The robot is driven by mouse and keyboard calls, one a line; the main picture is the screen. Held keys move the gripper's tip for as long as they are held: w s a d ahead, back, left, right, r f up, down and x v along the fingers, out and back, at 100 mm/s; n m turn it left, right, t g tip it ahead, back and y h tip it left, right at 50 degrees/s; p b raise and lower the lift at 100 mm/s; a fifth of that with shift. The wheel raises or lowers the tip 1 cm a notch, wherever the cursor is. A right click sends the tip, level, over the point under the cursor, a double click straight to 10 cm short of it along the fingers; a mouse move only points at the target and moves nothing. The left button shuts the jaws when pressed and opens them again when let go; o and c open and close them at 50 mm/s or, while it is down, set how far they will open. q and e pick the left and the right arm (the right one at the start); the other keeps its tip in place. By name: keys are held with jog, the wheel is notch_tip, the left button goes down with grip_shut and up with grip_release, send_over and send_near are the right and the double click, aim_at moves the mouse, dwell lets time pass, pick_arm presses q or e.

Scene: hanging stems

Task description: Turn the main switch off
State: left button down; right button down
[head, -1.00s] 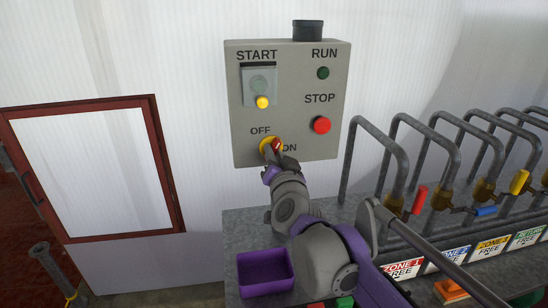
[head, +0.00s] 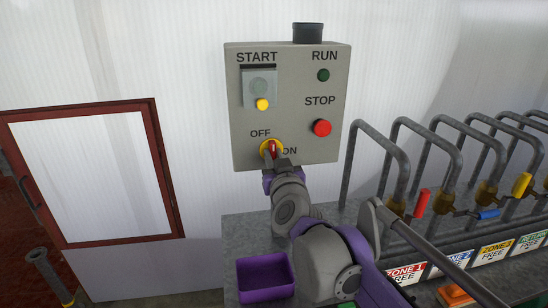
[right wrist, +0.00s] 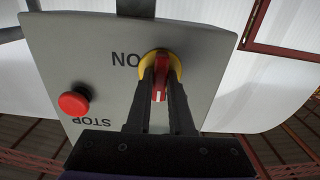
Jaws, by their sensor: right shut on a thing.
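The main switch (head: 271,147) is a red handle on a yellow disc, low on the grey control box (head: 240,110). "OFF" is printed above it and "ON" to its right. In the head view the handle stands nearly upright. My right gripper (head: 275,159) is at the switch from below. In the right wrist view the picture is upside down, and the red switch handle (right wrist: 160,82) sits between the two dark fingers of my right gripper (right wrist: 161,88), which is shut on it. Part of the yellow disc is hidden by the fingers. My left gripper is not in view.
The red STOP button (head: 321,128), green RUN lamp (head: 323,75) and START cover with a yellow knob (head: 262,104) are on the same box. A purple bin (head: 266,278) stands below. Bent pipes with coloured valve handles (head: 422,202) line the bench at the right.

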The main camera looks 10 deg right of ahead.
dwell(0.3)
jog(key=c, duration=0.8)
grip_release()
jog(key=shift+s, duration=0.1)
jog(key=s, duration=1)
jog(key=shift+s, duration=0.35)
